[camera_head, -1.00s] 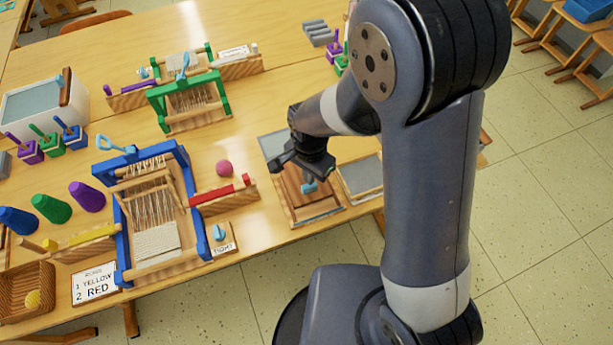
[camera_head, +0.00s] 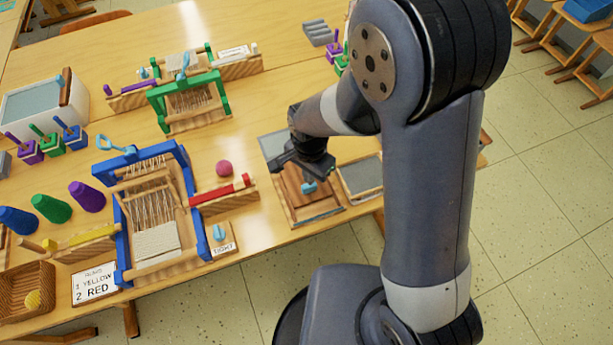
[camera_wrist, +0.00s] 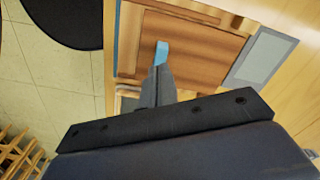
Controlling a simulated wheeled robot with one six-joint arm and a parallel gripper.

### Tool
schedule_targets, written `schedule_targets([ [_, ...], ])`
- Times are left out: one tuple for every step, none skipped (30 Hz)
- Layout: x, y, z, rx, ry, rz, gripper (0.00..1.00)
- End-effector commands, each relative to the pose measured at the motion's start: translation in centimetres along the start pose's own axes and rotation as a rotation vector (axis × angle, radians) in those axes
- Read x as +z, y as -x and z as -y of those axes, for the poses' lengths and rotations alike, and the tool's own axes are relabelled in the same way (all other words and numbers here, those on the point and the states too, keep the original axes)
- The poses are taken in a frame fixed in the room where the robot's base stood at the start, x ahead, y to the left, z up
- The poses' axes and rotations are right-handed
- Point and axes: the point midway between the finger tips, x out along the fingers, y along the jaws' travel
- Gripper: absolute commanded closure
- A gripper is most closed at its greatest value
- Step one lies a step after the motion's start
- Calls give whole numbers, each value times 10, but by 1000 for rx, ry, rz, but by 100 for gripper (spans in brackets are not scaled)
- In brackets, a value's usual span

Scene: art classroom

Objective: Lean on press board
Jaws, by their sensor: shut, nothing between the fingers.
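The press board is a brown wooden board (camera_head: 294,186) with a light blue knob (camera_head: 309,187), lying in a shallow wooden frame at the table's right front edge. My gripper (camera_head: 307,177) is over the board, pointing down at the knob. In the wrist view the board (camera_wrist: 195,50) fills the upper middle, with the blue knob (camera_wrist: 161,50) just beyond my gripper's closed fingertips (camera_wrist: 159,69). The fingers are together with nothing between them. I cannot tell whether they touch the knob. Part of the board is hidden behind my gripper.
A grey-topped frame (camera_head: 364,176) lies close right of the press board. A blue loom (camera_head: 185,184), a red bar on a wooden rack (camera_head: 221,194) and a pink ball (camera_head: 224,168) stand to the left. A green loom (camera_head: 156,101) stands behind. Bare table lies between.

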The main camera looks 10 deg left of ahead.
Motion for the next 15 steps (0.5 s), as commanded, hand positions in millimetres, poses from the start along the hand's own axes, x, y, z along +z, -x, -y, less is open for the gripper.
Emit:
schedule_targets([
  [0, 0, 0, 0, 0, 0, 100],
  [0, 0, 0, 0, 0, 0, 100],
  [0, 0, 0, 0, 0, 0, 100],
  [0, 0, 0, 0, 0, 0, 100],
  [0, 0, 0, 0, 0, 0, 100],
  [0, -1, 0, 0, 0, 0, 100],
  [0, -2, 0, 0, 0, 0, 100],
  [0, -2, 0, 0, 0, 0, 100],
  [0, -3, 0, 0, 0, 0, 100],
  [0, -3, 0, 0, 0, 0, 100],
  [0, -4, 0, 0, 0, 0, 100],
  [0, -5, 0, 0, 0, 0, 100],
  [0, -6, 0, 0, 0, 0, 100],
  [0, -6, 0, 0, 0, 0, 100],
  [0, -7, 0, 0, 0, 0, 100],
])
